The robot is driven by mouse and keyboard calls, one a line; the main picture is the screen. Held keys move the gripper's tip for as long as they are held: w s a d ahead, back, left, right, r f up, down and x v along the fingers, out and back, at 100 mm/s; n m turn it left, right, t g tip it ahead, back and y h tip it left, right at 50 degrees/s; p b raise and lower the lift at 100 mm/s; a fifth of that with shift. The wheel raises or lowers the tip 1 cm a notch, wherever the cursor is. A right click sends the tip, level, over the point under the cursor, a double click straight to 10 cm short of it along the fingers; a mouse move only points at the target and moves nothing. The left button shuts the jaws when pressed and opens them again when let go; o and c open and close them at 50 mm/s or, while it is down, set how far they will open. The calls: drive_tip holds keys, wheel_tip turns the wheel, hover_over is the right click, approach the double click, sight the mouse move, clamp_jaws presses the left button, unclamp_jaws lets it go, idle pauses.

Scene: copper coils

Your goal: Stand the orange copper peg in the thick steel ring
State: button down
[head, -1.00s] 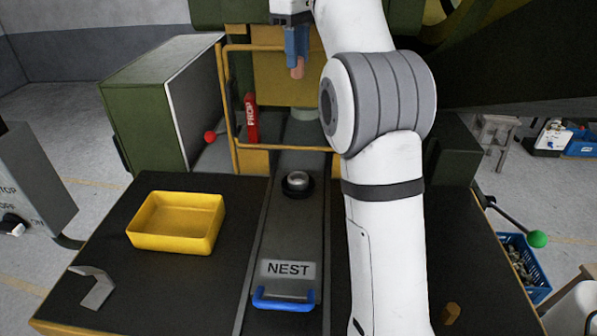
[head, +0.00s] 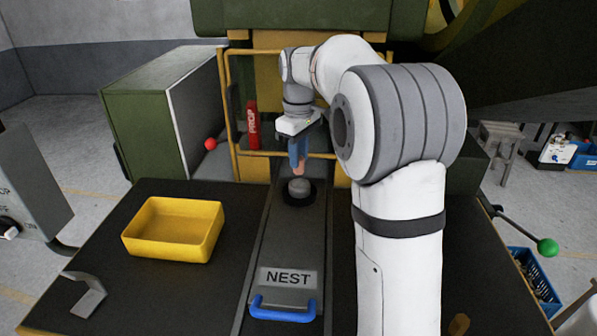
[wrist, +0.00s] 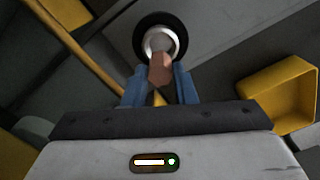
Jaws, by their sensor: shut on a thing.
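The orange copper peg (head: 300,167) is held between the blue fingers of my gripper (head: 297,152), roughly upright in the head view. The thick steel ring (head: 299,186) sits in a black round seat on the grey slide, just below the peg. In the wrist view the peg (wrist: 161,69) shows beyond the blue fingers of my gripper (wrist: 160,88). It overlaps the near part of the steel ring (wrist: 158,40), hiding some of the opening. I cannot tell whether the peg's lower end touches the ring; it looks above it.
A yellow tray (head: 135,238) stands left of the slide. The slide has a NEST label (head: 288,278) and a blue handle (head: 283,313). A yellow guard frame (head: 229,105) and red PROP block (head: 253,125) stand behind. A bent metal bracket (head: 88,295) lies front left.

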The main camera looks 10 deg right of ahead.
drive_tip(key=shift+f, duration=2.45)
drive_tip(key=shift+f, duration=0.1)
drive_tip(key=shift+f, duration=0.25)
drive_tip(key=c, duration=1.2)
unclamp_jaws()
wheel_tip(320, 180, up, 13)
drive_tip(key=shift+s+f, duration=0.1)
drive_tip(key=shift+f, duration=0.05)
drive_tip(key=s+f+m+t, duration=0.1)
drive_tip(key=s+f+m, duration=0.2)
drive_tip(key=s, duration=0.6)
drive_tip(key=s+f+m+t, duration=0.1)
drive_tip(key=s+f, duration=0.4)
drive_tip(key=s, duration=0.5)
drive_tip(key=s+f+m+t, duration=0.1)
drive_tip(key=s+f+m, duration=0.3)
drive_tip(key=s, duration=0.5)
drive_tip(key=shift+s+f+m, duration=0.25)
drive_tip(key=shift+f+m, duration=0.05)
drive_tip(key=shift+f, duration=0.15)
